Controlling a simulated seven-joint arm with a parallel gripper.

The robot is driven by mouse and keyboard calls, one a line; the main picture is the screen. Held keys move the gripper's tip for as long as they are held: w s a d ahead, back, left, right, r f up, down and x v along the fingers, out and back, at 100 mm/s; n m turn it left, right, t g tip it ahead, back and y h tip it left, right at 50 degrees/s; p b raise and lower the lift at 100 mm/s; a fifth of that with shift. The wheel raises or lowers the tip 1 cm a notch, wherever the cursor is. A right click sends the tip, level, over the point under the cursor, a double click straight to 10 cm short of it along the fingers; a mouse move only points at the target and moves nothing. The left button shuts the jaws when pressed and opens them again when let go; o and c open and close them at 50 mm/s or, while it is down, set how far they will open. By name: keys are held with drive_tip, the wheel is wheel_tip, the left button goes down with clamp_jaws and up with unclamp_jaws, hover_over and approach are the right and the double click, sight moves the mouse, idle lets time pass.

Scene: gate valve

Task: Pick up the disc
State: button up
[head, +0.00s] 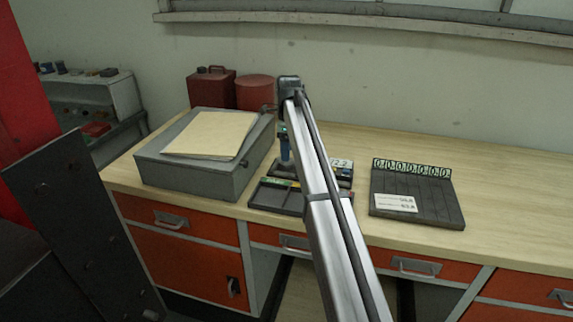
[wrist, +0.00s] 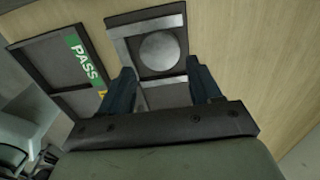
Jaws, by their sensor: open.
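The disc (wrist: 159,53) is a flat grey round piece. In the wrist view it lies on the dark plate of a small device (wrist: 146,38), just ahead of my fingertips. My gripper (wrist: 163,78) is open, with one dark blue finger to each side and nothing between them. The disc is a little beyond the fingertips, apart from them. My arm crosses in front, and I cannot make out the disc there.
A dark tray with a green PASS label (wrist: 85,62) sits left of the device. A slotted rack (head: 418,200) with green number labels stands to the right. A grey box (head: 160,178) with papers, a red can (head: 212,88) and a red drum (head: 254,92) are left. The right worktop is clear.

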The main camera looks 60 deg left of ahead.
sight(287, 164)
drive_tip(key=f, duration=0.4)
drive_tip(key=shift+s+a+f, duration=0.1)
drive_tip(key=shift+s+a, duration=0.1)
drive_tip(key=shift+a, duration=0.05)
drive_tip(key=c, duration=1.1)
